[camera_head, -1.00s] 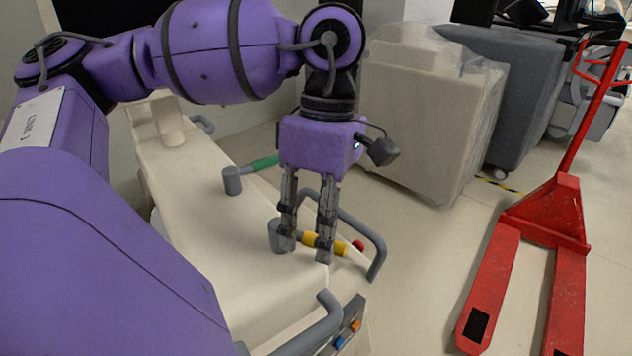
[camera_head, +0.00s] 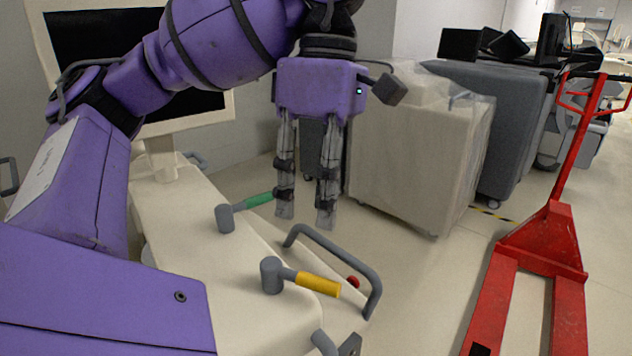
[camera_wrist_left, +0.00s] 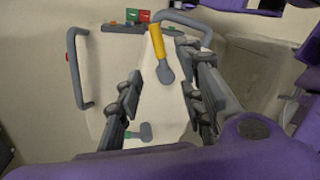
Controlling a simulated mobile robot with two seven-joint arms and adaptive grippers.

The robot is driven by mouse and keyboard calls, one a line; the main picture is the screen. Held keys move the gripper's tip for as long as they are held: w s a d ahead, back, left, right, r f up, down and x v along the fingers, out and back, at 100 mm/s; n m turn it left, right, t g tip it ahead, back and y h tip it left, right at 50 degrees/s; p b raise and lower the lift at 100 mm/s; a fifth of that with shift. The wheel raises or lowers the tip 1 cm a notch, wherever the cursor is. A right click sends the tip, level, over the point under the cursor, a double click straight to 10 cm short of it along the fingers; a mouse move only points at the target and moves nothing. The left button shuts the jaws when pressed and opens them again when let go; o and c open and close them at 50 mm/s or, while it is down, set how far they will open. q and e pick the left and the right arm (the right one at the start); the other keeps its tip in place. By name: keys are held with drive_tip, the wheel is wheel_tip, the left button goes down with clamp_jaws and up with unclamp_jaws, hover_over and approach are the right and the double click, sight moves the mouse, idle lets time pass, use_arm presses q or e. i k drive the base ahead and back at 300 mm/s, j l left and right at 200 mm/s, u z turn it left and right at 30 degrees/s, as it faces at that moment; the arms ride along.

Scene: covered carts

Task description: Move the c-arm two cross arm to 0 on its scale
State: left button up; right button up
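Two levers stand on the white cart top (camera_head: 185,285). One has a grey hub and a yellow handle (camera_head: 318,284) pointing right; the other has a green handle (camera_head: 258,199), farther back. I cannot tell which one is the c-arm two cross arm, and no scale is readable. My left gripper (camera_head: 305,217) hangs fingers down, open and empty, above the cart's right edge and apart from both levers. In the left wrist view the yellow handle (camera_wrist_left: 157,42) shows beyond the fingers (camera_wrist_left: 160,72), and the green lever (camera_wrist_left: 140,132) shows lower down. My right gripper is not in view.
A grey rail (camera_head: 340,250) and a red knob (camera_head: 353,282) sit beside the yellow lever. A monitor (camera_head: 190,118) stands at the cart's back. A plastic-covered cart (camera_head: 410,150) and a red pallet jack (camera_head: 545,240) stand to the right, with bare floor between.

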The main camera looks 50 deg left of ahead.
sight(176, 219)
drive_tip(key=k+l, duration=0.8)
drive_tip(key=l, duration=0.1)
